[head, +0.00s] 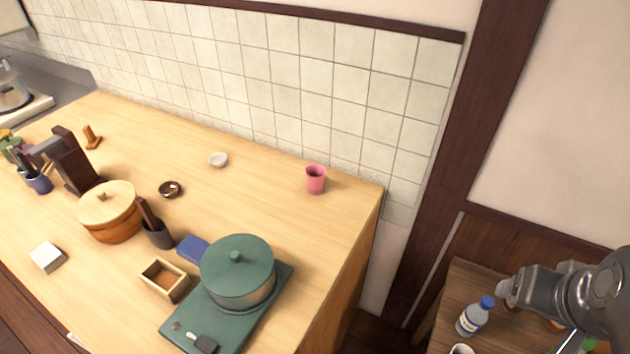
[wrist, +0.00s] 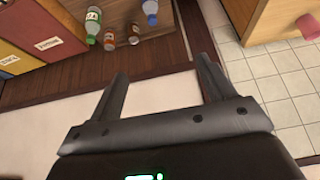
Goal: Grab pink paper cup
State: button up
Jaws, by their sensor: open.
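The pink paper cup (head: 316,180) stands upright on the wooden counter, near its back right corner by the tiled wall. In the wrist view, a pink cup (wrist: 308,26) shows at the right edge, partly cut off. My gripper (wrist: 162,66) is open, with nothing between its fingers. It is well away from the cup, which lies to the right of the fingers in the wrist view. In the head view my arm is at the far right, and the fingers are not clearly visible.
A green pot (head: 237,268) stands at the counter's front right. A small white bowl (head: 218,160) is left of the cup. A water bottle (head: 474,318) stands on a lower wooden table (head: 455,283). A dark post (head: 470,130) rises between arm and counter. Counter around the cup is clear.

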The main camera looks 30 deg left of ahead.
jog(key=w+a+f+m+g+y, duration=0.4)
jog(key=w+a, duration=0.5)
jog(key=a, duration=0.5)
jog(key=m+g+y, duration=0.4)
jog(key=m+y, duration=0.4)
jog(key=y, duration=0.2)
send_near(323, 181)
jog(key=s+d+r, duration=0.3)
jog(key=s+r, duration=0.1)
jog(key=s, duration=0.4)
jog(key=w+a+f+m+t+y, duration=0.1)
jog(key=w+a+f+m, duration=0.1)
jog(key=w+a+f+m+t+y, duration=0.1)
jog(key=w+a+f+m, duration=0.1)
jog(key=w+a+f+m+y, duration=0.2)
jog(key=f, duration=0.1)
jog(key=shift+w+f+t, duration=0.1)
jog(key=shift+f+t, duration=0.05)
jog(key=shift+t, duration=0.25)
jog(key=a, duration=0.5)
jog(key=shift+a, duration=0.2)
jog(key=shift+w+a+r, duration=0.15)
jog(key=shift+a+r, duration=0.05)
jog(key=shift+a, duration=1.15)
jog(key=shift+w+a+r, duration=0.1)
jog(key=shift+a+r, duration=0.05)
jog(key=shift+a, duration=1.2)
jog(key=shift+c, duration=0.4)
jog(key=c, duration=0.9)
